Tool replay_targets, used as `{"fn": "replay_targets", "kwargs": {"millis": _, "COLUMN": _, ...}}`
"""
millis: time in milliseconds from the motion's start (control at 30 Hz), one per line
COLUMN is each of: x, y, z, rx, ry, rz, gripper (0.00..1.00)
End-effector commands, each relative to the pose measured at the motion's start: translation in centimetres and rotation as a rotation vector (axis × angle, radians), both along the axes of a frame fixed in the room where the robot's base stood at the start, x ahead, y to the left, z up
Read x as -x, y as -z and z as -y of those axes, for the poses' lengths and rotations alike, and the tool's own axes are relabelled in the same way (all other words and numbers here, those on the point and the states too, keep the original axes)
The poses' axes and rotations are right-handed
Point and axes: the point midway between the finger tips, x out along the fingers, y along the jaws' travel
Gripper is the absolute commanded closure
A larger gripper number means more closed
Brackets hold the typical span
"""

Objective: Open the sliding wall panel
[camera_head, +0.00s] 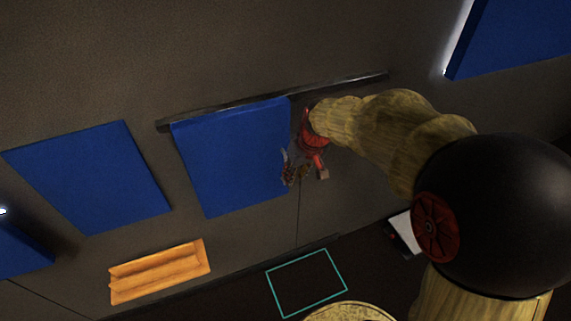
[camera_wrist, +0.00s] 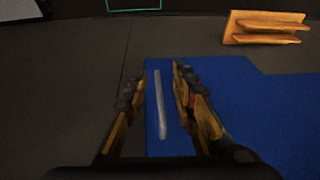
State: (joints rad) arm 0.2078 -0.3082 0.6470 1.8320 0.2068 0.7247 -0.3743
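The sliding wall panel (camera_head: 232,155) is a blue board hanging below a dark rail on the wall. It also fills the lower right of the wrist view (camera_wrist: 235,90). A thin grey upright bar handle (camera_wrist: 161,105) is near the panel's left edge in the wrist view. My gripper (camera_head: 304,174) is at the panel's right edge in the head view. In the wrist view my gripper (camera_wrist: 160,80) is open, with one finger on each side of the handle and gaps visible. Whether the fingers touch the panel I cannot tell. The handle is not clear in the head view.
The dark rail (camera_head: 340,86) extends right past the panel over bare wall. Another blue panel (camera_head: 88,178) is to the left. An orange ledge (camera_head: 160,271) sits below. A teal square outline (camera_head: 307,283) and a white object (camera_head: 405,231) are lower down.

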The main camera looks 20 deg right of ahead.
Motion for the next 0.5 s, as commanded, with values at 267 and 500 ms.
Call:
{"fn": "replay_targets", "kwargs": {"millis": 267, "x": -4.2, "y": -1.8, "z": 0.3, "rx": 0.055, "ry": -0.146, "rz": 0.119, "gripper": 0.73}}
{"fn": "replay_targets", "kwargs": {"millis": 500, "x": -5.0, "y": 0.8, "z": 0.1, "rx": 0.057, "ry": -0.155, "rz": 0.116, "gripper": 0.73}}
